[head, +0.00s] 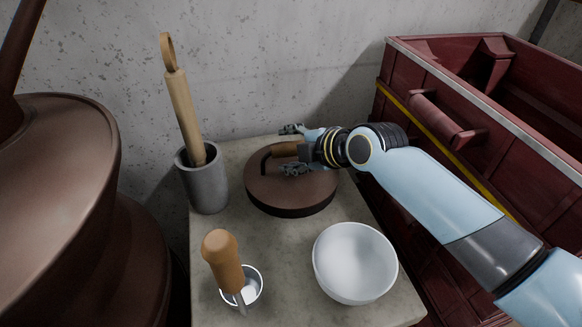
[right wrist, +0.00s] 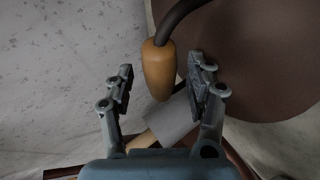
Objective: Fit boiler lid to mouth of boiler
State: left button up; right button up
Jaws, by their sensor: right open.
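The boiler lid (head: 300,190) is a brown disc lying flat on the small stone-topped table. Its handle is a dark curved bar with a wooden grip (head: 285,150); the grip also shows in the right wrist view (right wrist: 159,70). My right gripper (head: 291,149) is open, with one finger on each side of the grip. In the right wrist view its fingers (right wrist: 160,85) stand apart from the grip with gaps on both sides. A large brown vessel (head: 60,190), apparently the boiler, stands at the left edge; its mouth is not visible. My left gripper is out of view.
A grey crock (head: 207,188) holding a wooden tool (head: 185,110) stands left of the lid. A white bowl (head: 355,263) and a small cup (head: 243,290) with a wooden-handled tool (head: 223,258) stand in front. A red wagon-like box (head: 440,110) is at right, a wall behind.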

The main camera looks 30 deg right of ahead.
jog(key=shift+w+a+f, duration=0.1)
jog(key=shift+w+f, duration=0.3)
jog(key=shift+w, duration=0.15)
grip_shut()
jog(key=shift+r, duration=0.15)
dwell(0.6)
